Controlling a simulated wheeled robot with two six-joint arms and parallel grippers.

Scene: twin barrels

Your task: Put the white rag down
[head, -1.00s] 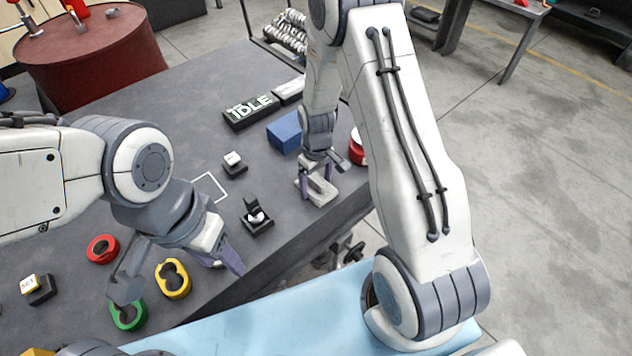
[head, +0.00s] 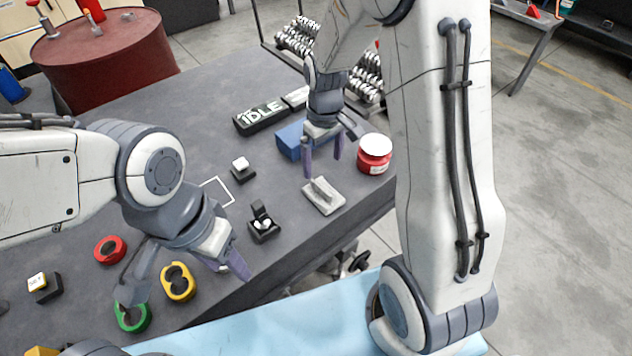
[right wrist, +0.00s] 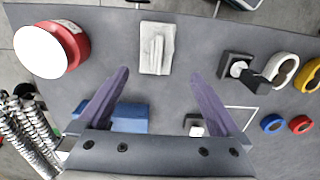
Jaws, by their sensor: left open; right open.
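The white rag (head: 323,196) lies folded on the dark table near its right edge, with a raised ridge along its middle. It also shows in the right wrist view (right wrist: 156,48), flat on the table beyond my fingertips. My right gripper (head: 322,165) is open and empty, above the rag and apart from it; its two purple fingers are spread in the right wrist view (right wrist: 159,74). My left gripper (head: 185,278) is open and empty over the front left of the table, around the yellow ring piece in the picture; its height above the table is unclear.
A red jar with a white lid (head: 375,153) stands right of the rag. A blue box (head: 291,140) and the IDLE sign (head: 262,117) are behind. Red (head: 109,249), yellow (head: 178,283) and green (head: 132,318) pieces lie front left.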

